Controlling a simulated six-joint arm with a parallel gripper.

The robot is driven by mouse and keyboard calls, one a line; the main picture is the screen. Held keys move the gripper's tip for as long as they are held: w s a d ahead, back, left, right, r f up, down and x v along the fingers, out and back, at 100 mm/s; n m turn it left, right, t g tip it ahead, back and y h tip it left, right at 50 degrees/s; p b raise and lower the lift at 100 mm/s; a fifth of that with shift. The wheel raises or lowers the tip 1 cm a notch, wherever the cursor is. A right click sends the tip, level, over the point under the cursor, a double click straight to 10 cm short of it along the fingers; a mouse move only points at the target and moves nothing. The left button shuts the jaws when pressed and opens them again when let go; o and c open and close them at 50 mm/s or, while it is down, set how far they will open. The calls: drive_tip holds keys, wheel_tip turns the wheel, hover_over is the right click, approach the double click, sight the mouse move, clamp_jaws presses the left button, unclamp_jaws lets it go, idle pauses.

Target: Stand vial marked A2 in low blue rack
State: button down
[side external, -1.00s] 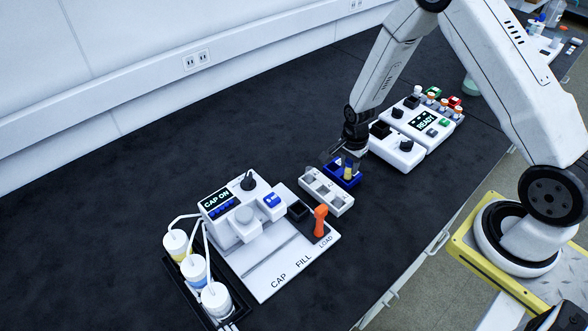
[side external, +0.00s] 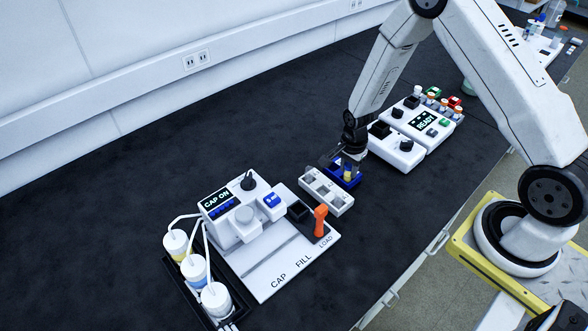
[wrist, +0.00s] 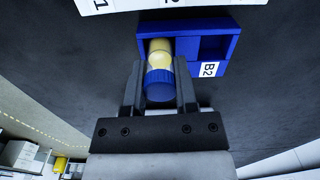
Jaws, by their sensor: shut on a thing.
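The low blue rack (side external: 336,176) stands on the dark bench beyond a pale rack. In the wrist view, the blue rack (wrist: 232,30) has an empty square compartment at its right and a white B2 label. My gripper (wrist: 160,92) is shut on a vial (wrist: 160,55) with yellow contents and a blue cap. The vial's lower end is at the left compartment of the blue rack; whether it touches the floor is hidden. In the side view, my gripper (side external: 352,160) is right over the rack, around the vial (side external: 348,177). No A2 marking is readable on it.
The pale rack (side external: 326,190) stands close in front of the blue rack. A capping machine (side external: 236,215) with an orange lever is at the lower left. A white device reading READY (side external: 424,122) and capped vials are behind at right. The bench at left is clear.

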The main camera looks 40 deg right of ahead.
drive_tip(key=shift+f, duration=0.35)
idle(0.3)
drive_tip(key=shift+c, duration=1.6)
unclamp_jaws()
drive_tip(key=shift+r, duration=0.1)
drive_tip(key=shift+r, duration=3.9)
